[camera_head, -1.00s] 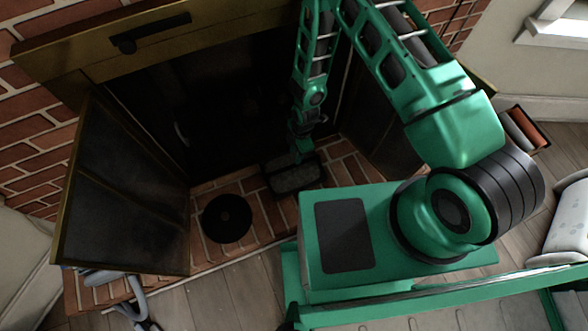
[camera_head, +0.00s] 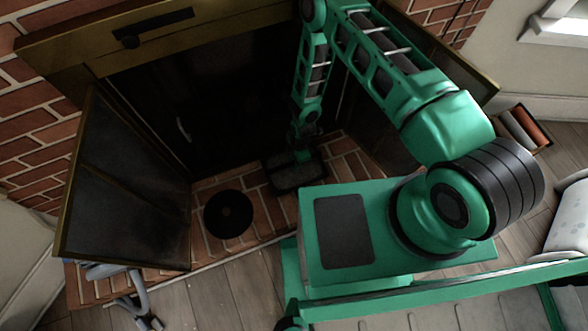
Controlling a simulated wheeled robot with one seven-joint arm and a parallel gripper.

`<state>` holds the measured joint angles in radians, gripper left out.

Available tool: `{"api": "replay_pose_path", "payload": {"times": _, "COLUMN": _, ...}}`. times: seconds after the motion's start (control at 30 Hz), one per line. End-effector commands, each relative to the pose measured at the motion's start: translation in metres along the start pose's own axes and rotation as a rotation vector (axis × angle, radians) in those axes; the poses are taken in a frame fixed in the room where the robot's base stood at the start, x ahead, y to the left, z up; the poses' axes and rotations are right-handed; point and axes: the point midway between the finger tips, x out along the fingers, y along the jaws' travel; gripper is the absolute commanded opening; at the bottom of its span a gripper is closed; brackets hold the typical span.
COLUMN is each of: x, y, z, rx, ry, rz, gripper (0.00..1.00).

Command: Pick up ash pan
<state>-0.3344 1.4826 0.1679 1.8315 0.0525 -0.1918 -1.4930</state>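The ash pan looks to be the dark rectangular tray (camera_head: 285,184) on the brick hearth, just in front of the firebox opening. My gripper (camera_head: 303,158) points down at the tray, over its far side. The fingertips are small and dark there, so I cannot tell whether they touch the tray or whether they are open or shut. My arm covers part of the view above the tray.
A round black disc (camera_head: 228,214) lies on the bricks left of the tray. The left fireplace door (camera_head: 125,185) and the right door (camera_head: 385,135) stand open on either side. Metal tools (camera_head: 130,290) lie at the lower left. A box of rolls (camera_head: 524,128) is at the right.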

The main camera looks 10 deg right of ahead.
Motion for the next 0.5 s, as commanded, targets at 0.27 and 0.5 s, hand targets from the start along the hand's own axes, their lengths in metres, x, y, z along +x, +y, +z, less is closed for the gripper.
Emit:
{"api": "replay_pose_path", "payload": {"times": 0.27, "x": 0.0113, "y": -0.0011, "z": -0.0005, "rx": 0.0, "ry": 0.001, "rz": -0.001, "gripper": 0.33}}
{"api": "replay_pose_path", "payload": {"times": 0.5, "x": 0.0107, "y": -0.0006, "z": -0.0006, "rx": 0.0, "ry": 0.001, "rz": 0.0, "gripper": 0.02}}
